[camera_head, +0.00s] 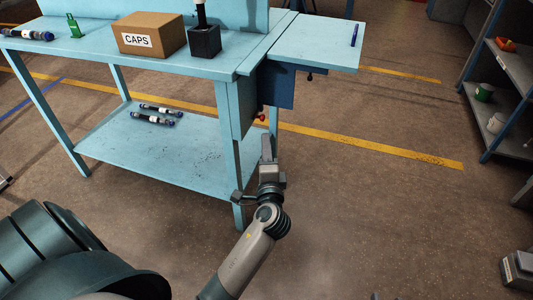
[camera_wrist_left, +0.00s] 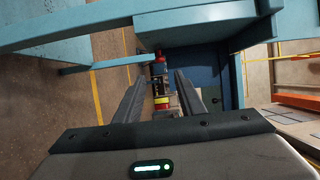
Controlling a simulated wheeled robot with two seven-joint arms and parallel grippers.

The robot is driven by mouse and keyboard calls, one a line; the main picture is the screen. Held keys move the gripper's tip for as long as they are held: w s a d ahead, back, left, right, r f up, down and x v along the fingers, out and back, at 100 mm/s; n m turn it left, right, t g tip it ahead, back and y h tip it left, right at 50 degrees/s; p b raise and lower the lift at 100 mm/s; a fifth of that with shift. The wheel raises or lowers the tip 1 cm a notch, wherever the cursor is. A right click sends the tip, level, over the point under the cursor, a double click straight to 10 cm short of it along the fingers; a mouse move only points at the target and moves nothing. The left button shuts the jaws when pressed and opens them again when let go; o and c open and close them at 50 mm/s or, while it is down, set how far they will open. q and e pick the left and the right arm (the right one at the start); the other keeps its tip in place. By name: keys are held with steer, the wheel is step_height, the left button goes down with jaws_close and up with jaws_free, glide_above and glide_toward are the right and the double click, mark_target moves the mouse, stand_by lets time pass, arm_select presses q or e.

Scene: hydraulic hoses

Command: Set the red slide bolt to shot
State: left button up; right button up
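The red slide bolt (camera_head: 261,117) shows as a small red part on the side of the light-blue workbench, below the side shelf. In the left wrist view red parts of it (camera_wrist_left: 159,58) show between and beyond my fingers, with a red and yellow piece nearer. I cannot tell the bolt's position. My left gripper (camera_head: 266,139) is just below and in front of it in the head view. In the left wrist view its two dark fingers (camera_wrist_left: 158,88) are apart, with nothing visibly gripped. My right gripper is not in view.
The side shelf (camera_head: 315,45) overhangs near the bolt.

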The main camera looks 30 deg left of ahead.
arm_select(q)
steer(key=shift+v, duration=1.05)
